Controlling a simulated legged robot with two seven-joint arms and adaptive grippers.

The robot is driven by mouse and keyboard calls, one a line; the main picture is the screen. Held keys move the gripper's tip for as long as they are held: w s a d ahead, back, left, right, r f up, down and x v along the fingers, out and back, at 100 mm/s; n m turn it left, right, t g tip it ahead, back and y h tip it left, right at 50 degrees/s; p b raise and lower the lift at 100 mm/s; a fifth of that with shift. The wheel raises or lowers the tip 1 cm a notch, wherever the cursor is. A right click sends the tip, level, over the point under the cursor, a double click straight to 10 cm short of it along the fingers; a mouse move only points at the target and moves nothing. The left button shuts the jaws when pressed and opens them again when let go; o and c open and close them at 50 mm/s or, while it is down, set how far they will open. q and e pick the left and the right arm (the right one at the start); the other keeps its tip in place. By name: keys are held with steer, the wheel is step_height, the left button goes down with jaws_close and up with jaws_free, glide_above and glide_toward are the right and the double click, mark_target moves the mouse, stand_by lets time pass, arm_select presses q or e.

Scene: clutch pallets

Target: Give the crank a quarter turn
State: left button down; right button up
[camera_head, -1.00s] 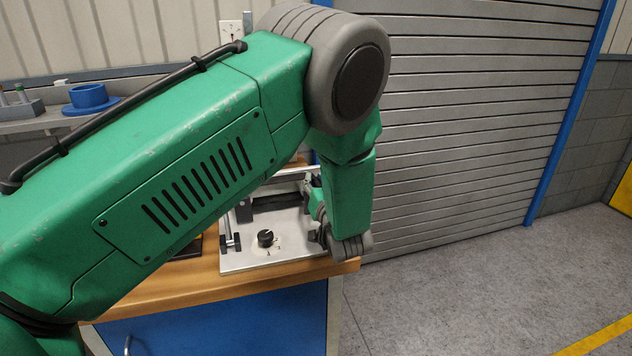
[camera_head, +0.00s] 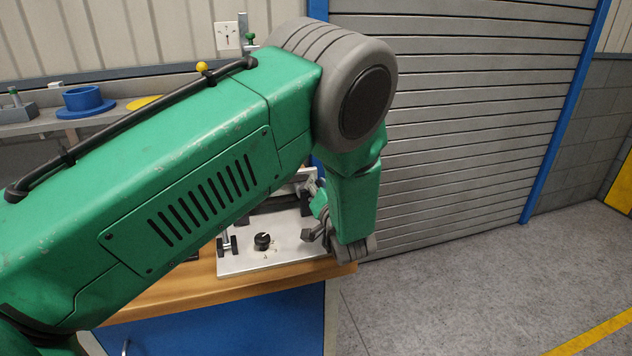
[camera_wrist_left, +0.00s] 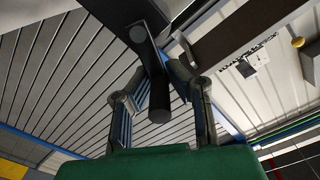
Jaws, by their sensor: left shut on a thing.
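The crank's dark round handle (camera_wrist_left: 159,105) stands between the two fingers of my left gripper (camera_wrist_left: 160,90) in the left wrist view. The gripper is shut on it, and a dark crank arm (camera_wrist_left: 135,18) runs off above. In the head view my left gripper (camera_head: 319,212) is beside the right edge of a pale metal plate (camera_head: 285,258) on the bench. My green arm and wrist hide much of the crank there, so its angle is hard to tell. My right gripper is not in view.
The plate carries a black dial knob (camera_head: 263,241) and a small T-handled lever (camera_head: 226,243). It sits on a wooden bench top (camera_head: 200,293) over a blue cabinet. A shelf behind holds a blue ring (camera_head: 84,102). A grey shutter (camera_head: 460,120) stands behind; floor at right is clear.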

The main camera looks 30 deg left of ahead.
arm_select(q)
steer(key=m, duration=0.1)
steer(key=f+m, duration=0.1)
steer(key=m, duration=0.1)
steer(key=shift+w+d+f+m, duration=0.3)
steer(key=shift+d+m, duration=0.1)
steer(key=m, duration=0.2)
steer(key=f+m, duration=0.1)
steer(key=shift+w+d+m, duration=0.25)
steer(key=shift+w+m, duration=0.05)
steer(key=shift+w, duration=0.1)
steer(key=m, duration=0.1)
steer(key=f+m, duration=0.1)
steer(key=m, duration=0.3)
steer(key=shift+w+d+f, duration=0.15)
steer(key=shift+w+f, duration=0.05)
steer(key=shift+w, duration=0.1)
steer(key=shift+f+m, duration=0.15)
steer(key=shift+m, duration=0.75)
steer(key=shift+w+m, duration=0.15)
steer(key=shift+m, duration=0.15)
steer(key=c, duration=1.5)
jaws_free()
steer(key=shift+c, duration=0.2)
steer(key=shift+d, duration=0.15)
